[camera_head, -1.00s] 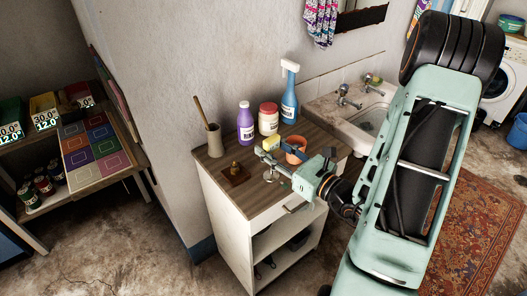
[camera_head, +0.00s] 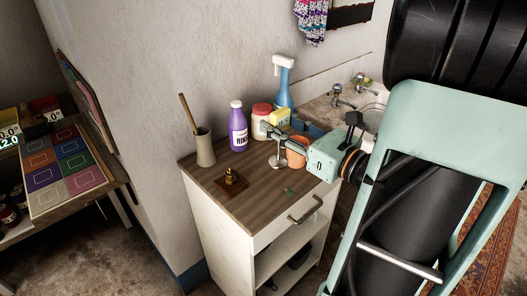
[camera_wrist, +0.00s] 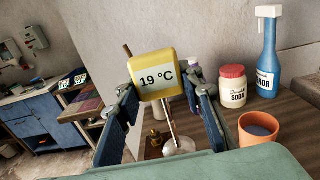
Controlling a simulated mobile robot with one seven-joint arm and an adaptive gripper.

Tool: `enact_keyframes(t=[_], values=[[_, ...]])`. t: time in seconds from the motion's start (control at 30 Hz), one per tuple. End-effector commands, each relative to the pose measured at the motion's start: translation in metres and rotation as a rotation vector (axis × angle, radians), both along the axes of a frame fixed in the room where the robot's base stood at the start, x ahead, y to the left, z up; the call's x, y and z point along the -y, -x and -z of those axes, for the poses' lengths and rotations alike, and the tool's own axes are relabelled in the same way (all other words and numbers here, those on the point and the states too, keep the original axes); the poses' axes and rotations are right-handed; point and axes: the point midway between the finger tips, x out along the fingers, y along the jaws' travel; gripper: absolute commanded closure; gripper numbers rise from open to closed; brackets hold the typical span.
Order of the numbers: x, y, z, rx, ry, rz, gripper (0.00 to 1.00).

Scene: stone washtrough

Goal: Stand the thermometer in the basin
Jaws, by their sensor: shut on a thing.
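The thermometer has a yellow head reading 19 °C (camera_wrist: 157,78) on a thin metal stem with a round silver foot. It is upright over the wooden cabinet top; in the head view its head (camera_head: 279,117) shows above my gripper. My gripper (camera_head: 277,131) is shut on the thermometer, its two blue-padded fingers on either side below the head in the wrist view (camera_wrist: 166,112). I cannot tell whether the foot touches the wood. The basin (camera_head: 372,112) is the stone sink at the back right, partly hidden by my arm.
The cabinet top (camera_head: 225,195) also holds an orange pot (camera_head: 296,154), red-lidded soda jar (camera_wrist: 232,88), blue spray bottle (camera_wrist: 267,55), purple bottle (camera_head: 238,128), beige holder with a stick (camera_head: 204,148) and small brass piece on a dark plate (camera_head: 231,179). Taps (camera_head: 345,93) stand at the sink.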

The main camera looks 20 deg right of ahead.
Motion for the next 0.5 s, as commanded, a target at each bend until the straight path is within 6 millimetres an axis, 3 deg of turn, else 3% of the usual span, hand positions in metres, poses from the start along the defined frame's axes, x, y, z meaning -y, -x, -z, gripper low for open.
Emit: enact_keyframes(t=[0.2, 0.5], values=[[0.001, -0.021, 0.005, -0.003, -0.006, -0.003, 1.0], [0.009, -0.092, 0.045, -0.001, -0.003, -0.004, 1.0]])
